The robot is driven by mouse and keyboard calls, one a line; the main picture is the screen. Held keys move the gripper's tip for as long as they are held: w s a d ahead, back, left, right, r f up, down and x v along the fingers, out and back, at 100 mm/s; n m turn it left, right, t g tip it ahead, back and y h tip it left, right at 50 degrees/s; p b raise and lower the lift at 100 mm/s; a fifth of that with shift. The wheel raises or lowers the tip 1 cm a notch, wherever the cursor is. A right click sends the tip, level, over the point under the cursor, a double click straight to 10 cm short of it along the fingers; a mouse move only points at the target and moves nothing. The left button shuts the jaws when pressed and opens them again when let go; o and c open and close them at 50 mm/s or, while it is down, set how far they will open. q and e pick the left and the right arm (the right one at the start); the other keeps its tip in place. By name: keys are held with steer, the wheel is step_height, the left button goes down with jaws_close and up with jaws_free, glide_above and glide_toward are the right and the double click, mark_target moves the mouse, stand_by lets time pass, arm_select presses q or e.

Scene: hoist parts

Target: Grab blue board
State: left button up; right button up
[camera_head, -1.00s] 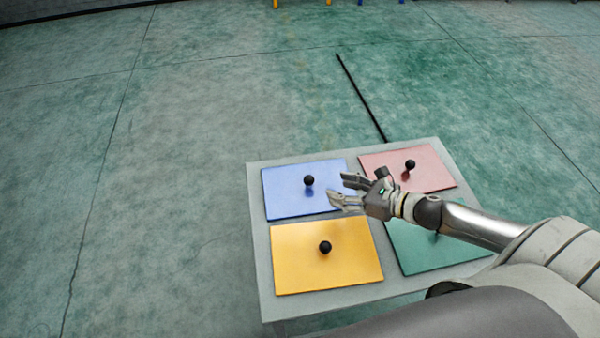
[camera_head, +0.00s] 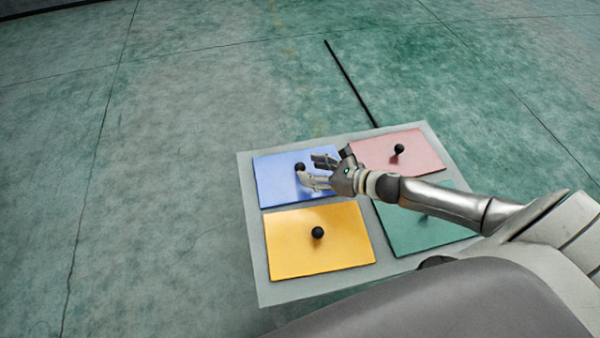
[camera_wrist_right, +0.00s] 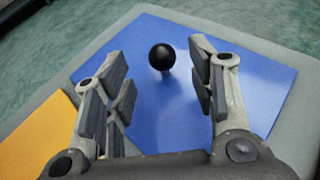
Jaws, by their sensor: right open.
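The blue board (camera_head: 275,187) lies flat at the back left of the grey table (camera_head: 250,240). A black ball knob (camera_head: 299,168) stands on it. My right gripper (camera_head: 312,170) is open and empty over the right part of the blue board, with its fingers pointing left at the knob. In the right wrist view the blue board (camera_wrist_right: 185,105) fills the middle, and the black knob (camera_wrist_right: 162,57) stands just beyond the open fingertips (camera_wrist_right: 160,72), between their lines. The knob does not look touched. My left gripper is not in view.
A yellow board (camera_head: 290,248) lies at the front left, a pink board (camera_head: 420,155) at the back right and a green board (camera_head: 410,235) at the front right, partly under my right arm. Each carries a black knob. A black bar (camera_head: 350,82) lies on the floor behind the table.

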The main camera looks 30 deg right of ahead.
mark_target(304, 167)
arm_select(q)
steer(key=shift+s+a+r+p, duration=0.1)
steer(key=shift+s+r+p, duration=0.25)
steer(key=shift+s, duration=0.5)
arm_select(e)
steer(key=shift+x, duration=2)
steer(key=shift+d, duration=0.1)
steer(key=shift+c, duration=0.3)
steer(key=c, duration=1)
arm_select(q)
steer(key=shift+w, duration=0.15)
arm_select(e)
jaws_close()
